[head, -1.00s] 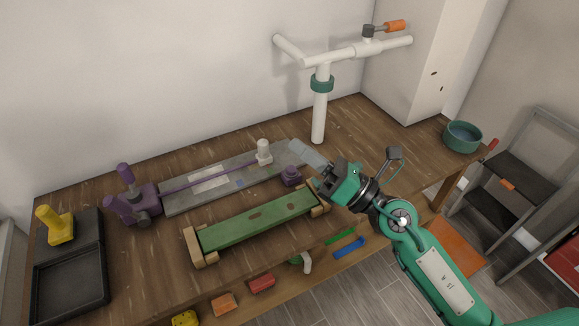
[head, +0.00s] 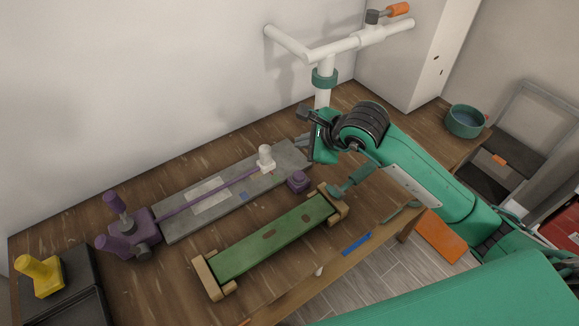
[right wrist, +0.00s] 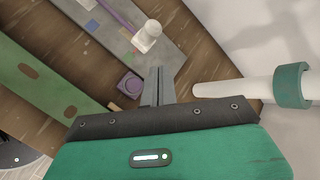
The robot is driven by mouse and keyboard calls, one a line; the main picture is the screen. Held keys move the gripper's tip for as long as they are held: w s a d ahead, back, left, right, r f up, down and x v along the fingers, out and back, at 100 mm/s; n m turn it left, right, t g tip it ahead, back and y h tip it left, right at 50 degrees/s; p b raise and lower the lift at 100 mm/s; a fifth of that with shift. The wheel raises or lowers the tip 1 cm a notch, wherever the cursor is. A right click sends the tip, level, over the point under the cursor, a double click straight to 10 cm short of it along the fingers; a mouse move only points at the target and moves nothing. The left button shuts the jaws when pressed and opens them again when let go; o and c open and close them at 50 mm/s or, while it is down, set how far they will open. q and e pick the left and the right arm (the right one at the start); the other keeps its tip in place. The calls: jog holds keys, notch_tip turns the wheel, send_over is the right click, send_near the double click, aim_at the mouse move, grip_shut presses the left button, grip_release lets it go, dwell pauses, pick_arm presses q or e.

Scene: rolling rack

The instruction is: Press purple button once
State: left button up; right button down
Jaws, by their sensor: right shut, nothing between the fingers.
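The purple button (head: 298,181) is a small block with a round top on the wooden table, between the grey plate and the green board. It also shows in the right wrist view (right wrist: 130,85), just left of my right fingers. My right gripper (head: 304,146) is shut and empty, its fingers pointing down near the right end of the grey plate, behind the button in the head view. In the right wrist view, the closed fingers (right wrist: 160,75) appear beside the button, with a gap in the picture. I cannot tell their height. My left gripper is not in view.
The grey plate (head: 180,228) carries a white knob (head: 266,158) and a purple rod. A green board (head: 270,238) lies in front. Purple levers (head: 122,222) and a yellow handle (head: 38,268) stand left. A white pipe (head: 323,94) rises behind my right gripper.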

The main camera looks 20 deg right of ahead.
aim_at(303, 176)
notch_tip(303, 176, down, 8)
jog(key=b, duration=0.4)
jog(key=shift+s+d, duration=0.1)
jog(key=shift+s, duration=0.05)
jog(key=shift+f+b, duration=0.4)
jog(key=shift+b, duration=0.15)
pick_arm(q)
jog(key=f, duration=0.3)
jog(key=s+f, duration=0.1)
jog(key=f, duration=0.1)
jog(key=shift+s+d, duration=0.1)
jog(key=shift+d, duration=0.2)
pick_arm(e)
jog(key=shift+r, duration=0.1)
pick_arm(q)
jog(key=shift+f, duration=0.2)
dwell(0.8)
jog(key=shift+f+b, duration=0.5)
jog(key=shift+b, duration=0.1)
pick_arm(e)
jog(key=shift+f, duration=0.45)
